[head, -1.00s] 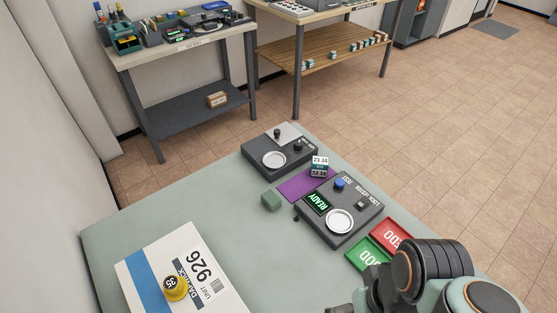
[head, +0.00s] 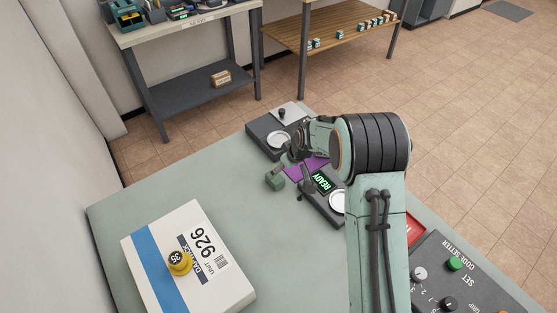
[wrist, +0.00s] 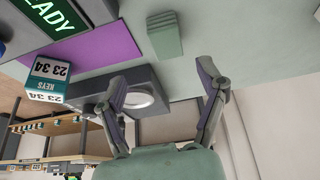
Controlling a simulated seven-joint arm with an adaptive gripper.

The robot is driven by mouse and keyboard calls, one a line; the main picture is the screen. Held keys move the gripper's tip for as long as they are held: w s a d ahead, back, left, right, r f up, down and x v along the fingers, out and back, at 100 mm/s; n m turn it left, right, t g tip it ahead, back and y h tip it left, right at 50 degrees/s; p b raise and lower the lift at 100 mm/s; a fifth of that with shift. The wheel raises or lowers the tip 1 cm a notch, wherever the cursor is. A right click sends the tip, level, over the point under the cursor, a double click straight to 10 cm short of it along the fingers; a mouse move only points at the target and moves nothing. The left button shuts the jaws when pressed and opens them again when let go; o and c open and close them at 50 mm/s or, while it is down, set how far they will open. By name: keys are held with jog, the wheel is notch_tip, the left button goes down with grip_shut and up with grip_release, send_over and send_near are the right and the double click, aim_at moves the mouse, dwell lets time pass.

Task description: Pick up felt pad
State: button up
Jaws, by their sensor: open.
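A small green ribbed block (head: 274,181) rests on the pale green table, left of a flat purple mat (head: 308,166). No label shows which of these is the felt pad. In the wrist view the green block (wrist: 164,36) lies beyond my gripper (wrist: 164,82), roughly in line with the gap between the fingertips. The purple mat (wrist: 95,47) is to its left there. My gripper (head: 292,178) is open and empty, with its fingers spread, close to the green block in the head view. My arm hides part of the mat there.
A white KEYS box (wrist: 48,78) stands by the mat. A device with a READY screen (head: 322,182) and a dark unit with a round dish (head: 279,139) flank the mat. The table's left middle is clear.

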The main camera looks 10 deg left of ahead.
aim_at(277, 179)
jog(key=x, duration=0.5)
jog(key=s+x, duration=0.1)
jog(key=x, duration=0.1)
jog(key=shift+a+f, duration=0.15)
jog(key=shift+f, duration=0.25)
jog(key=shift+c, duration=0.3)
jog(key=c, duration=0.9)
